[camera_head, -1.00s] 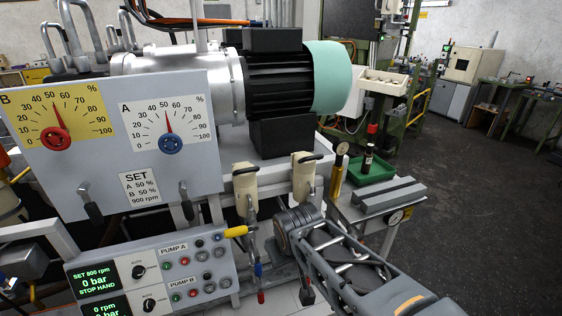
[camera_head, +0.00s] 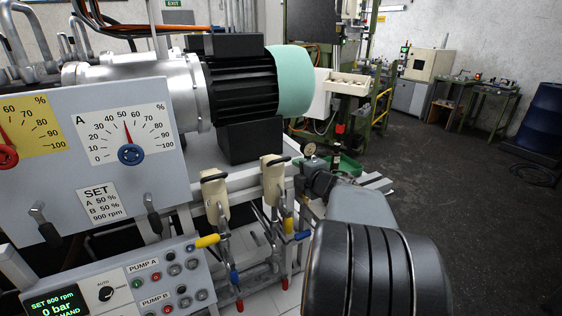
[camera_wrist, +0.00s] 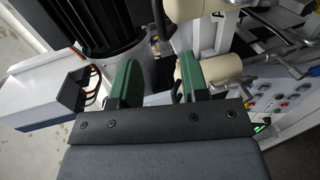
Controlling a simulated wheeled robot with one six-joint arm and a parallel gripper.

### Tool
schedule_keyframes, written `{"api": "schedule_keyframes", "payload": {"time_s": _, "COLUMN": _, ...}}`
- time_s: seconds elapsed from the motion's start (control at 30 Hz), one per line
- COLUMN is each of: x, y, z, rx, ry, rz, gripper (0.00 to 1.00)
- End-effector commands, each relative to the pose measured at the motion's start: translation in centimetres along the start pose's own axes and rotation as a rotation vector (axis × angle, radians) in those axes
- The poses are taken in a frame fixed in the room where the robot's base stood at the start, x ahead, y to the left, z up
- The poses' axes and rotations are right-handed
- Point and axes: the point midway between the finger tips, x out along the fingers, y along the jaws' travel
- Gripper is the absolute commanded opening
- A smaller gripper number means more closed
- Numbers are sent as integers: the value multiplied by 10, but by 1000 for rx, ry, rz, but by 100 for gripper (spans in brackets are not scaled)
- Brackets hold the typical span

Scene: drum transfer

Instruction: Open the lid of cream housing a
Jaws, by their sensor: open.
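Two cream housings, a left one (camera_head: 214,200) and a right one (camera_head: 272,182), stand side by side on the pipework in the head view. In the wrist view, one cream housing (camera_wrist: 218,70) is just right of my gripper (camera_wrist: 158,82), and another cream part (camera_wrist: 256,3) shows at the top edge. My gripper's two green fingers are apart with nothing between them. The right finger overlaps the near housing in the picture; I cannot tell whether it touches. In the head view my arm hides the gripper's fingertips.
A grey panel with dials (camera_head: 100,150) and a pump control box (camera_head: 120,285) stand at left. A black motor (camera_head: 242,90) is behind the housings. Open floor (camera_head: 450,180) lies at right.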

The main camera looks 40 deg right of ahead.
Motion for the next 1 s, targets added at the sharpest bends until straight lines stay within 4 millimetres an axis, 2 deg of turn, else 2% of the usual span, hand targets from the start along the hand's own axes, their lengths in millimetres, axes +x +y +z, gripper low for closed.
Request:
{"api": "schedule_keyframes", "payload": {"time_s": 0.3, "x": 63, "y": -1, "z": -2, "rx": 2, "ry": 3, "rz": -1, "gripper": 41}}
{"api": "schedule_keyframes", "payload": {"time_s": 0.5, "x": 94, "y": 0, "z": -1, "rx": 3, "ry": 1, "rz": -1, "gripper": 41}}
{"api": "schedule_keyframes", "payload": {"time_s": 0.7, "x": 112, "y": 0, "z": 0, "rx": 2, "ry": -1, "rz": -1, "gripper": 41}}
{"api": "schedule_keyframes", "payload": {"time_s": 1.0, "x": 118, "y": 0, "z": -1, "rx": 3, "ry": -1, "rz": 0, "gripper": 41}}
